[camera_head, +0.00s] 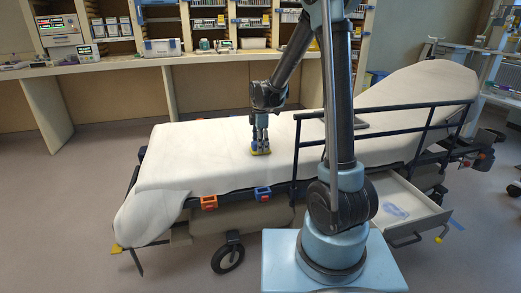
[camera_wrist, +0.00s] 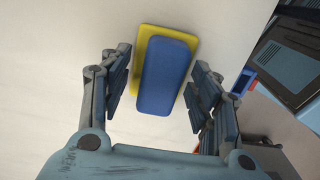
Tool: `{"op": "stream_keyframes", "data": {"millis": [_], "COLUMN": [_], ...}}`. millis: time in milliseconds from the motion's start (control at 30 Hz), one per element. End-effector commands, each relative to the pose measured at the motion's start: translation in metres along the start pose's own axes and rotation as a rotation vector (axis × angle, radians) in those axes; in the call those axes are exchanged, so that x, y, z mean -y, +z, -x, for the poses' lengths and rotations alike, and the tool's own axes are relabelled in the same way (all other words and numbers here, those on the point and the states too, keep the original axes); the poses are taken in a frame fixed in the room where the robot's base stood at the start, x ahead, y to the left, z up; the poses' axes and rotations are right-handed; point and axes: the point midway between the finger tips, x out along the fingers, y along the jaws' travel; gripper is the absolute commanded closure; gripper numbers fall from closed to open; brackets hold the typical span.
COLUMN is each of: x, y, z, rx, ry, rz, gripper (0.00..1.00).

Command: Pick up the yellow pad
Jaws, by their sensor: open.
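The yellow pad (camera_wrist: 143,45) lies on the white sheet of the stretcher (camera_head: 190,160), with a blue rounded block (camera_wrist: 168,75) over much of it. I cannot tell whether the two are joined. My gripper (camera_wrist: 163,82) is open above them, one finger on each side of the blue block, with gaps showing. In the head view my gripper (camera_head: 261,145) points down at the bed, and the pad's yellow edge (camera_head: 261,153) shows under the fingertips. The block mostly hides the pad in the wrist view.
A dark side rail (camera_head: 395,118) stands to the right along the bed's near side. Orange (camera_head: 209,202) and blue (camera_head: 263,194) fittings sit on the near edge. An open drawer (camera_head: 410,212) juts out at lower right. The sheet left of my gripper is clear.

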Motion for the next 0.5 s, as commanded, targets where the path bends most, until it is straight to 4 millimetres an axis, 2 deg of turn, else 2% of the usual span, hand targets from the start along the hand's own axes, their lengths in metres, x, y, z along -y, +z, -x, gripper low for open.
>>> {"op": "stream_keyframes", "data": {"millis": [233,433,500], "x": [0.0000,0.0000,-0.0002], "y": [0.0003,0.0008,0.0012], "z": [-0.0015,-0.0015,-0.0016], "rx": [0.000,0.000,0.000], "ry": [0.000,0.000,0.000], "rz": [0.000,-0.001,-0.002], "gripper": [0.43,0.89,0.91]}}
